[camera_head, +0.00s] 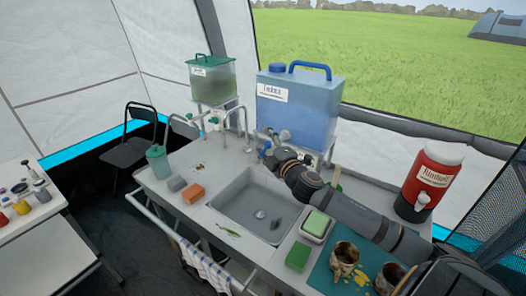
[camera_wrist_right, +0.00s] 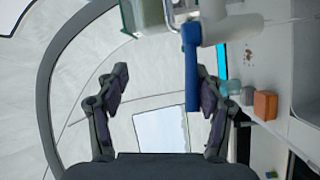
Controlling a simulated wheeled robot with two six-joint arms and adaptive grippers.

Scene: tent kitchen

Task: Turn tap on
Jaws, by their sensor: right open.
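The blue water container (camera_head: 295,115) stands on a raised rack behind the sink. Its tap has a pale body (camera_wrist_right: 215,22) and a long blue lever (camera_wrist_right: 190,65), which hangs straight down in the right wrist view. In the head view the blue lever (camera_head: 264,149) shows small beside my gripper. My right gripper (camera_wrist_right: 162,72) is open, at the tap. The lever shows between its two fingers, close to the right-hand finger in the wrist view; I cannot tell whether they touch. My left gripper is out of view.
My right arm reaches across the counter beside the sink (camera_head: 225,207). Curved metal faucets (camera_head: 239,112) and a green-lidded container (camera_head: 212,84) stand left of the tap. A red drink cooler (camera_head: 432,178) stands right. An orange block (camera_head: 193,193) and a teal bottle (camera_head: 157,163) are at left.

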